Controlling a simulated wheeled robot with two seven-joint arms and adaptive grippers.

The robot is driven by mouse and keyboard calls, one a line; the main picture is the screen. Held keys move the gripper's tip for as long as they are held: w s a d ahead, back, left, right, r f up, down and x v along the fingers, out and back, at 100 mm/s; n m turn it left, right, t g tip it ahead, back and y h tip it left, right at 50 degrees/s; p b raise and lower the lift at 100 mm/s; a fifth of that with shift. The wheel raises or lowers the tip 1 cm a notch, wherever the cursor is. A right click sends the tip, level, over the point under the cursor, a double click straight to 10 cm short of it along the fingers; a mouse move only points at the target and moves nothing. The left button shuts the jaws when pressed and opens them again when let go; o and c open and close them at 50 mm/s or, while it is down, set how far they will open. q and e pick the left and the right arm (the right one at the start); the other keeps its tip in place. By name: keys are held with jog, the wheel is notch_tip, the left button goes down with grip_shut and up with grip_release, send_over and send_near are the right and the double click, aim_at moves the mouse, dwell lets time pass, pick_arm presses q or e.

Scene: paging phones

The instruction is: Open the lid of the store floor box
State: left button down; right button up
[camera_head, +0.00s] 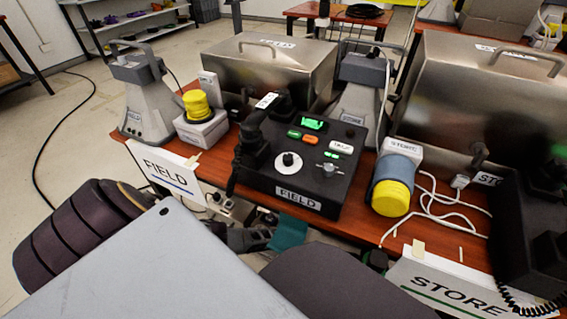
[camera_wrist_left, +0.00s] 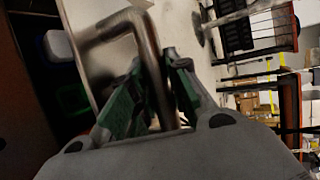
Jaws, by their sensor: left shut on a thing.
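In the left wrist view, my left gripper (camera_wrist_left: 160,85) has its green-padded fingers shut around a bent metal handle (camera_wrist_left: 150,50). The handle joins a shiny metal panel (camera_wrist_left: 92,25), seen at a steep angle. I cannot tell how far this lid stands open. In the head view, my left gripper (camera_head: 288,233) is low, below the table's front edge, with a green pad showing. The floor box is mostly hidden there by the table and my own body. My right gripper is not in view.
The red-brown table (camera_head: 350,222) carries a black FIELD console (camera_head: 300,160), a yellow-capped cylinder (camera_head: 393,190) and two metal boxes with top handles, left (camera_head: 270,65) and right (camera_head: 470,95). FIELD (camera_head: 165,170) and STORE (camera_head: 445,285) signs hang at its front. Open floor (camera_head: 60,150) lies left.

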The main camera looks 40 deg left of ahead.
pick_arm(q)
jog(key=shift+w+a+r+g+p, duration=0.1)
jog(key=shift+w+r+g+p, duration=0.2)
jog(key=shift+w+r+p, duration=0.2)
jog(key=shift+w+r, duration=0.35)
jog(key=shift+r, duration=0.05)
jog(key=shift+w+a+r+g+p, duration=0.15)
jog(key=shift+w+r+g+p, duration=0.15)
jog(key=shift+w+p, duration=0.15)
jog(key=shift+w+a+r, duration=0.15)
jog(key=shift+w+r, duration=0.35)
jog(key=shift+w, duration=0.1)
jog(key=shift+w+a+r, duration=0.15)
jog(key=shift+w+r, duration=0.15)
jog(key=shift+w, duration=0.2)
jog(key=shift+w+a+r, duration=0.1)
jog(key=shift+w+r, duration=0.2)
jog(key=shift+w, duration=0.2)
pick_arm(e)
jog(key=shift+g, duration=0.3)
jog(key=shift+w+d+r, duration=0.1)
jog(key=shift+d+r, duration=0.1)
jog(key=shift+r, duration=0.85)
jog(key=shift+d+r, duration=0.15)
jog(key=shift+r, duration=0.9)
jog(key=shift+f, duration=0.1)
